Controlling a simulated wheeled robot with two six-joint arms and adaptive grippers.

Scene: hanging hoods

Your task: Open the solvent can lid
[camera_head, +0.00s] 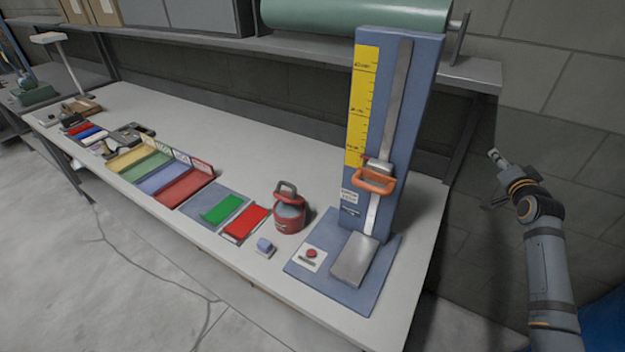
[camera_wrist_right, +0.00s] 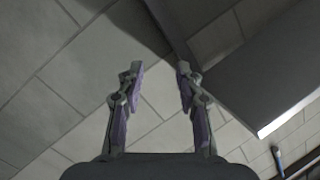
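The solvent can appears to be the small red can (camera_head: 291,218) standing upright on the white bench, left of the blue press stand. It has a grey upper part and a reddish loop on top (camera_head: 287,189). The loop sits over the can's top; I cannot tell clearly how the lid lies. My right gripper (camera_head: 497,158) is off to the right, beyond the bench's right end and well apart from the can. In the right wrist view the right gripper (camera_wrist_right: 159,75) is open, with nothing between its fingers. My left gripper is not in view.
The tall blue stand (camera_head: 350,100) with an orange handle (camera_head: 373,181) stands between the can and my right arm. A shelf (camera_head: 470,72) with a green roll overhangs the bench's back.

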